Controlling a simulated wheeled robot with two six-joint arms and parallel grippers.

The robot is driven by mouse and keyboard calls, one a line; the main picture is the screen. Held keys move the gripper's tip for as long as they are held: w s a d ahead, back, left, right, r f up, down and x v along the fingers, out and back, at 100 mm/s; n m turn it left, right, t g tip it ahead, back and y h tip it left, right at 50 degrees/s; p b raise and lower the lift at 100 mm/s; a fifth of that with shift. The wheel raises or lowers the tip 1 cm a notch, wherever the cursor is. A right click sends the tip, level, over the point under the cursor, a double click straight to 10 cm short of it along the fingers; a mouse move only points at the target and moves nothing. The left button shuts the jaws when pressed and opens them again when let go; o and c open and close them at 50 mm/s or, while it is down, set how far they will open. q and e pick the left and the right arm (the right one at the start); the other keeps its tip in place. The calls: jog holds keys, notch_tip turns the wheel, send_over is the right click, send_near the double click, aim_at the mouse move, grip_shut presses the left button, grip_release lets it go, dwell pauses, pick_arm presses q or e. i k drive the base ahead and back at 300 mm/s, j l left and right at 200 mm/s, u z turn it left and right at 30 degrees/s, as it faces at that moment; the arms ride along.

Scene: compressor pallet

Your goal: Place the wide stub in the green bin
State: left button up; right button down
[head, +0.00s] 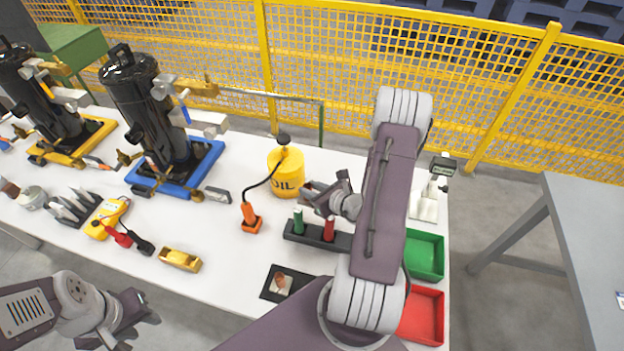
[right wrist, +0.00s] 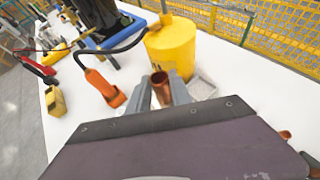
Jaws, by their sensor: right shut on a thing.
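My right gripper (head: 320,194) is shut on a short copper-coloured tube, the wide stub (right wrist: 160,89), seen between the two fingers in the right wrist view. In the head view the fingers hide most of the stub. The gripper is just right of the yellow oil can and behind the black rack. The green bin (head: 425,256) is at the table's right end, partly behind my right arm. My left gripper (head: 134,318) is at the lower left, in front of the table, empty and apparently open.
A black rack (head: 306,236) holds a green and a red cylinder. A red bin (head: 424,316) adjoins the green one. A pale tray (right wrist: 203,87) lies near the stub.

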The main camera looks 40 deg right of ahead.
aim_at(415, 256)
jog(key=i+j+z, duration=0.15)
jog(key=z, duration=0.3)
jog(key=i+j+z, duration=0.1)
jog(key=z, duration=0.4)
jog(key=j+z, duration=0.6)
jog(key=z, duration=0.35)
jog(key=i+j, duration=0.05)
